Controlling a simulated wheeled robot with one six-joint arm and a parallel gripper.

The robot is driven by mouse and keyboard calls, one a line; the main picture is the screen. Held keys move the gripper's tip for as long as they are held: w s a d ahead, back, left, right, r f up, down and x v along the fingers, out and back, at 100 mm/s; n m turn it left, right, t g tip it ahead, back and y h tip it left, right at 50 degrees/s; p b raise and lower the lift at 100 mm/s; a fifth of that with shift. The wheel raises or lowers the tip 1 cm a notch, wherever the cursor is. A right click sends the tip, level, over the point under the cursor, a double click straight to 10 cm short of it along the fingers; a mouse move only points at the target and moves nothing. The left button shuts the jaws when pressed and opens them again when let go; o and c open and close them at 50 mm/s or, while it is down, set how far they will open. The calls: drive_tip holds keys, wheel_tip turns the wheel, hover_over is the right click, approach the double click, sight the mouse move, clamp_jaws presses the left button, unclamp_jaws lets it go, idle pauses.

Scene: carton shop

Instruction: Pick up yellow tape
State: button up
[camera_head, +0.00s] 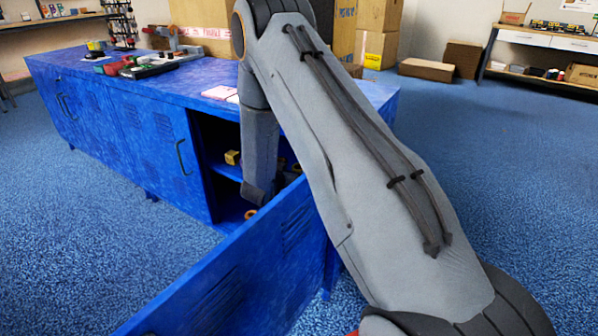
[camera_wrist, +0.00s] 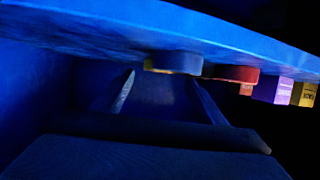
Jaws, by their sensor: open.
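My gripper (camera_wrist: 161,77) is open and empty in the wrist view, its two fingers apart inside the dark blue cabinet. A roll-like thing (camera_wrist: 178,63), mostly shaded with a yellow edge at its left, lies just past the fingertips; I cannot tell if it is the yellow tape. A yellow thing with print (camera_wrist: 303,94) is at the far right of the wrist view. In the head view a yellow thing (camera_head: 233,157) sits on the cabinet's inner shelf, and an orange-yellow round thing (camera_head: 250,213) lies lower down.
In the wrist view a red thing (camera_wrist: 232,73) and a purple box-like thing (camera_wrist: 273,90) stand along the shelf (camera_wrist: 100,33). The blue cabinet's door (camera_head: 235,275) is swung open beside my arm. Tools lie on the cabinet top (camera_head: 75,62). Cartons (camera_head: 379,48) stand behind.

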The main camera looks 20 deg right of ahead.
sight(299, 166)
drive_tip(key=b+x, duration=0.1)
drive_tip(key=x, duration=0.3)
drive_tip(key=shift+s+d+f, duration=0.1)
drive_tip(key=shift+d+f, duration=0.05)
drive_tip(key=shift+d, duration=0.05)
drive_tip(key=c, duration=1.1)
